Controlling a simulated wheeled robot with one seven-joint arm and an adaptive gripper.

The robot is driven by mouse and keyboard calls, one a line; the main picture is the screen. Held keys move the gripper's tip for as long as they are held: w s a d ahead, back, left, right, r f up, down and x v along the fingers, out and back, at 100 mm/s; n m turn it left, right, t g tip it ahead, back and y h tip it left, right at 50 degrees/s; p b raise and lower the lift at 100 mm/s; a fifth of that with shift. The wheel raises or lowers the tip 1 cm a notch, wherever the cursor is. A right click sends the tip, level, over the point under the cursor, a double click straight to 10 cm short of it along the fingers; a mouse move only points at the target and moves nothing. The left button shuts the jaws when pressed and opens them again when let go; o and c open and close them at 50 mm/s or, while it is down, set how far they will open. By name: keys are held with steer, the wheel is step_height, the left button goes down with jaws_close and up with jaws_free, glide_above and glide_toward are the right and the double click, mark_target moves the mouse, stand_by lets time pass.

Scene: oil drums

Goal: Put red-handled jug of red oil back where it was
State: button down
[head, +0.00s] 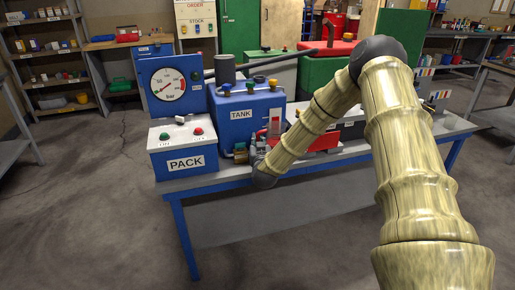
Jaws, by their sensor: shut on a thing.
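My gripper (259,147) is low in front of the blue tank (233,124) on the blue-legged bench, small and partly hidden by my wrist. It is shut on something. A small red and pale thing (274,124) shows just above and right of the gripper, against the tank's right side. It looks like the jug of red oil, but its handle and base cannot be made out. Whether it touches the bench cannot be told.
A blue PACK box (183,150) with buttons and a pressure gauge panel (170,85) stand left of the tank. A red tray-like thing (318,142) lies partly behind my arm. The bench's front edge (215,183) is clear. Shelves (45,55) stand at the back left.

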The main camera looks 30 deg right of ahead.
steer(key=shift+w, duration=0.4)
steer(key=shift+f, duration=1.75)
steer(key=shift+f, duration=0.15)
steer(key=c, duration=1.5)
jaws_free()
steer(key=shift+o, duration=0.2)
